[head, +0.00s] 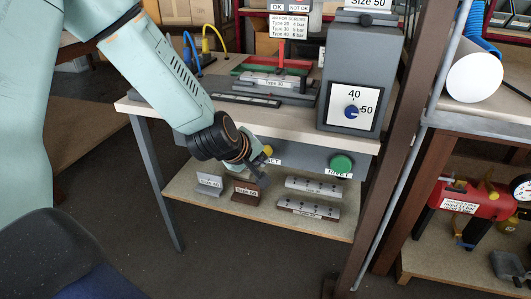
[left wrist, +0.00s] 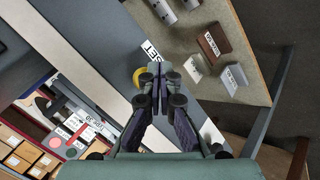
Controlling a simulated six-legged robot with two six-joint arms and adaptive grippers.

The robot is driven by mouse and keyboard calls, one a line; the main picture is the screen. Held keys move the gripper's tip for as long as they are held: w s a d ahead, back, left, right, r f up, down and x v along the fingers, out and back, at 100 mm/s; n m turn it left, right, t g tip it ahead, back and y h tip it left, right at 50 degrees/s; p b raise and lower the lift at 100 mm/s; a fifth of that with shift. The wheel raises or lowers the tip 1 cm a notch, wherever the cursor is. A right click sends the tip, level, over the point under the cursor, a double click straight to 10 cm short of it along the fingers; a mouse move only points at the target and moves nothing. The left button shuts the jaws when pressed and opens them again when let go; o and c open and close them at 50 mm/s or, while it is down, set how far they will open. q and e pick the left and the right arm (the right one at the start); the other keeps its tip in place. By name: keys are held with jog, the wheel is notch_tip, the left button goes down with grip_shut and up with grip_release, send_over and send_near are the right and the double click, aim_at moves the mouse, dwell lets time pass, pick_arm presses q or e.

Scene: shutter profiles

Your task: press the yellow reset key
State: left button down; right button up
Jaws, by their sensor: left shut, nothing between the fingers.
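The yellow reset key (head: 267,150) sits on the grey front panel of the bench, with a partly covered label ending in "SET" beside it. My left gripper (head: 264,177) is shut and empty, in front of the panel by the key. In the left wrist view the closed fingertips (left wrist: 158,72) lie just beside the yellow key (left wrist: 138,77) and hide part of it. I cannot tell whether they touch it. My right gripper is in neither view.
A green button (head: 341,164) is on the same panel, to the right. The lower shelf (head: 240,213) holds labelled blocks and metal profiles. A grey machine with a blue dial (head: 352,111) stands on the bench top. A brown post (head: 395,150) rises at the right.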

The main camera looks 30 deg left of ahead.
pick_arm(q)
jog(key=shift+w, duration=0.15)
jog(key=shift+w+a, duration=0.1)
jog(key=shift+w, duration=0.15)
jog(key=shift+w+a, duration=0.2)
jog(key=shift+w, duration=0.45)
dwell(1.4)
jog(key=shift+s, duration=0.1)
jog(key=shift+s+d, duration=0.3)
jog(key=shift+s, duration=0.65)
jog(key=shift+s, duration=0.1)
jog(key=shift+s+d+p, duration=0.2)
jog(key=shift+s+p, duration=0.2)
jog(key=shift+s, duration=0.4)
jog(key=shift+s+d+p, duration=0.15)
jog(key=shift+s+p, duration=0.2)
jog(key=shift+s, duration=0.4)
jog(key=shift+s+d+p, duration=0.2)
jog(key=shift+s+p, duration=0.2)
jog(key=shift+s, duration=0.4)
